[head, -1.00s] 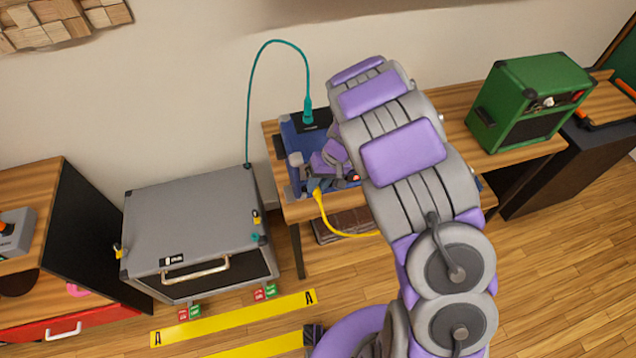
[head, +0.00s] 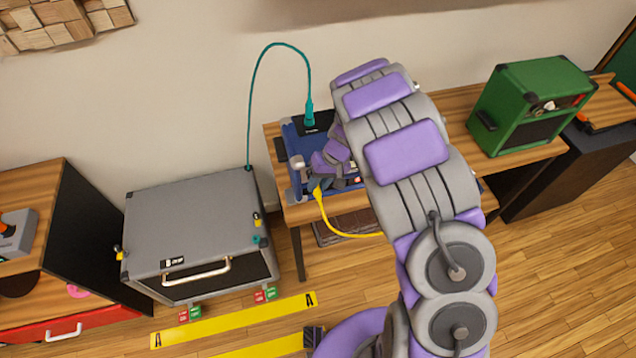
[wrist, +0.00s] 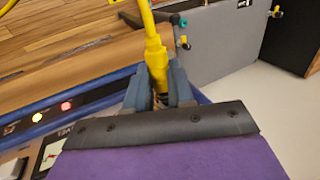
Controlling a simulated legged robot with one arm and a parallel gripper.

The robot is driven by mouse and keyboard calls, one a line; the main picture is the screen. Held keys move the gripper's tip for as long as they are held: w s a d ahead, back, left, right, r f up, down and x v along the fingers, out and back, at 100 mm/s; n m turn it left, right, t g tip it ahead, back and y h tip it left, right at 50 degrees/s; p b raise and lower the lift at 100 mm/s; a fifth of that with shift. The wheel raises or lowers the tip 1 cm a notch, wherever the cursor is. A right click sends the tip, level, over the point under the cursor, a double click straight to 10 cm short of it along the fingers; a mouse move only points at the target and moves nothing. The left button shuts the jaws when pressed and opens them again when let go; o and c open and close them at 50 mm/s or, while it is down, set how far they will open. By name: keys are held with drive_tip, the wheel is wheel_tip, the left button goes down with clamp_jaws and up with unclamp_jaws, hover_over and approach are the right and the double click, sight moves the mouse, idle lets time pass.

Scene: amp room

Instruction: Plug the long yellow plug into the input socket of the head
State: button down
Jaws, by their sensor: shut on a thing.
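My gripper (wrist: 160,88) is shut on the long yellow plug (wrist: 155,60), whose yellow cable leads up out of the wrist view. In the head view the yellow plug (head: 318,191) shows at the left front of the blue head (head: 290,140), and its cable droops to the right behind my arm. The head stands on a wooden table. My arm and gripper hide much of the head, and the input socket cannot be made out. I cannot tell whether the plug's tip touches a socket. A teal plug (head: 309,117) stands in the black panel at the head's back.
A grey cabinet (head: 190,215) stands on the floor at the left, with the teal cable (head: 250,110) arching from it. A green amp (head: 530,100) is on the table (head: 455,100) at the right. Yellow strips (head: 235,320) marked A lie on the floor.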

drive_tip(key=c, duration=0.9)
unclamp_jaws()
drive_tip(key=p+v, duration=0.2)
drive_tip(key=v, duration=1.5)
drive_tip(key=shift+d+p, duration=0.2)
drive_tip(key=shift+p, duration=0.2)
drive_tip(key=shift+r, duration=0.1)
